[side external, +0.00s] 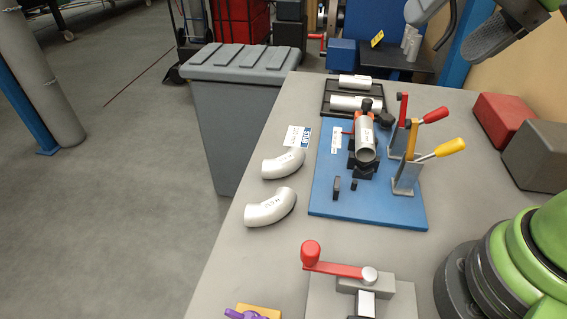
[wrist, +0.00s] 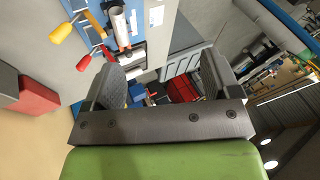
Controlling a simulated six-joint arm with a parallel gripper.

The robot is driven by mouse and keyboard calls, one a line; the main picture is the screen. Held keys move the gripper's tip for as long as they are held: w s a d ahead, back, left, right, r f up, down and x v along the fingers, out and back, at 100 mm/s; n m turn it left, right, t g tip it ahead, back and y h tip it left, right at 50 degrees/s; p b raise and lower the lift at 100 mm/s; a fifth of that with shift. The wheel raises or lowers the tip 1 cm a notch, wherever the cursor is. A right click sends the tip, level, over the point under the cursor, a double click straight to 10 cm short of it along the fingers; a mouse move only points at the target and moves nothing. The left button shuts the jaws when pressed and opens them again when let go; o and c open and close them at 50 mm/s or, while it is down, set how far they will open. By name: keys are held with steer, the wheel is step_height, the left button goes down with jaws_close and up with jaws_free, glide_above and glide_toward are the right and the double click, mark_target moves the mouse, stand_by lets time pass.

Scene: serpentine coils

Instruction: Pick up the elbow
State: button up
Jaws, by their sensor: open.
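Two grey curved pipe elbows lie on the grey table left of the blue fixture plate in the side view. The far elbow (side external: 284,164) lies near a white card, and the near elbow (side external: 270,207) is closer to the camera. I cannot make out either elbow in the wrist view. My gripper (wrist: 163,77) is open, with nothing between its fingers. In the side view it shows only in part at the top right, high above the table and well away from both elbows.
The blue plate (side external: 325,199) carries a clamped pipe (side external: 366,142) and upright clamps with red and yellow handles. A black rack (side external: 326,104) holds straight pipes behind it. A red-handled device (side external: 340,268) stands in front. A grey bin (side external: 236,115) stands beyond the table's left edge.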

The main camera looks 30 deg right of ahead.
steer(key=w+a+f+m+g, duration=0.2)
steer(key=w+f+m, duration=0.2)
steer(key=w, duration=0.6)
steer(key=m+g, duration=0.2)
steer(key=m, duration=0.3)
glide_toward(285, 158)
steer(key=shift+m+g+h, duration=0.3)
steer(key=shift+m, duration=0.1)
steer(key=f, duration=0.1)
steer(key=a+f, duration=0.1)
steer(key=f, duration=0.1)
steer(key=w+f, duration=0.1)
steer(key=shift+a+f, duration=0.35)
steer(key=f, duration=0.5)
steer(key=shift+w+f, duration=0.4)
steer(key=c, duration=1.2)
